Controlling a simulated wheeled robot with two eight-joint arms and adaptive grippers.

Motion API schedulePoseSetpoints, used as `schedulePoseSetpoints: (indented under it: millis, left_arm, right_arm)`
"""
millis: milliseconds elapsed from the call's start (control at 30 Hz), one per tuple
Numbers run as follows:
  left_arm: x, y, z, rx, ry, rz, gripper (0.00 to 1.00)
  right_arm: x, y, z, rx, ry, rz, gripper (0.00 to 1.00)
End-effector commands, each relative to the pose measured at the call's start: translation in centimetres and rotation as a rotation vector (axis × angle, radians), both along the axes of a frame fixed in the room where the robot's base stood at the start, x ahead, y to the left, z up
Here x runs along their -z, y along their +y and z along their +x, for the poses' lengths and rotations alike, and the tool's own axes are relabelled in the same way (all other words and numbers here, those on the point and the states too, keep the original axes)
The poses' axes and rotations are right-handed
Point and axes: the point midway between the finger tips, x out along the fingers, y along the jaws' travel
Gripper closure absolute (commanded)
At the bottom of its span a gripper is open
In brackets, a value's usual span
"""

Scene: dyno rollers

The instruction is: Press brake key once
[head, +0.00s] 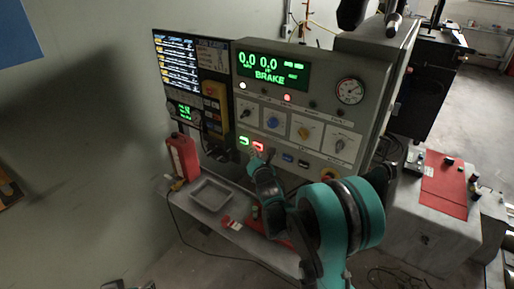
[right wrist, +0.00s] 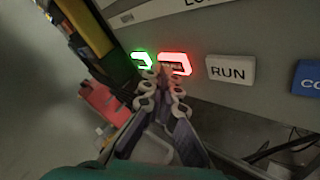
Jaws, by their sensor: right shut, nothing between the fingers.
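The grey control panel (head: 318,125) has a row of keys along its lower part, with a green display (head: 271,70) above that reads BRAKE. A green-lit key (head: 243,141) and a red-lit key (head: 258,147) sit side by side at the left of the row. In the right wrist view the green-lit key (right wrist: 142,59) and red-lit key (right wrist: 176,63) are left of a white RUN key (right wrist: 229,70). The lit keys' labels are unreadable. My right gripper (right wrist: 160,74) is shut and empty, its tips at the red-lit key's lower left edge; contact is unclear.
A blue key (right wrist: 307,79) is right of RUN. Knobs and a gauge (head: 349,91) are higher on the panel. A grey tray (head: 211,194) and red bottle (head: 182,157) are on the bench to the left. A red mat (head: 445,185) lies at the right.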

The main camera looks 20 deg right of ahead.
Motion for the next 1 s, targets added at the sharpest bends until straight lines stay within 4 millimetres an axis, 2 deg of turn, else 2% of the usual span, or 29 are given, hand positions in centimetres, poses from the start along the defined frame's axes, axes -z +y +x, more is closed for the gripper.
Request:
schedulePoseSetpoints:
  millis: [1000]
  left_arm:
    - [0.14,0.0,0.0,0.0,0.0,0.0,0.49]
  right_arm:
    - [0.0,-0.63,0.46,0.0,0.0,0.001,1.0]
